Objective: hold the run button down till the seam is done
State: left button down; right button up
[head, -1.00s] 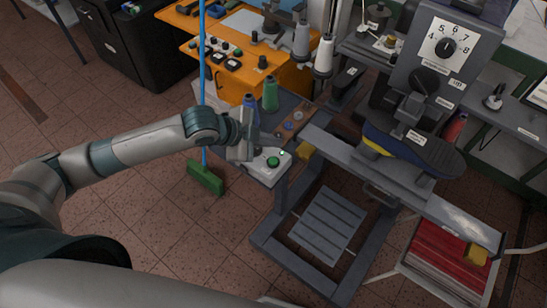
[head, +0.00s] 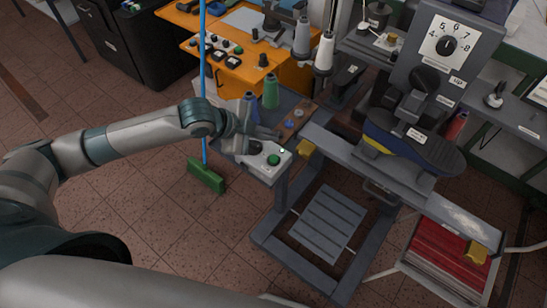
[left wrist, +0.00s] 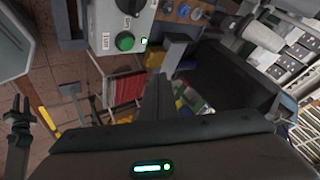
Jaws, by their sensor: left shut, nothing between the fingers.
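The green run button (head: 273,160) sits on top of a pale control box (head: 257,168) at the machine's left side. In the left wrist view the green button (left wrist: 124,42) shows uncovered, with a small lit green lamp (left wrist: 144,40) beside it. My left gripper (head: 274,136) is shut and empty, above and behind the button in the head view, apart from it. Its shut fingers (left wrist: 156,97) show in the left wrist view. A dark pronged shape (left wrist: 20,118) there may be my right gripper; its state is unclear. A dark shoe piece (head: 420,153) is under the machine head.
A green spool (head: 270,92) and a blue one stand just behind the box. An orange bench (head: 240,68) is behind. A grey pedal (head: 328,222) and a red stack (head: 440,256) are low right. Floor in front is clear.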

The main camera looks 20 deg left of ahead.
pick_arm(q)
jog(key=b, duration=0.5)
send_over(270, 160)
notch_tip(270, 160, down, 5)
jog(key=shift+a+f, duration=0.1)
jog(key=shift+f+b, duration=0.3)
jog(key=shift+f, duration=0.8)
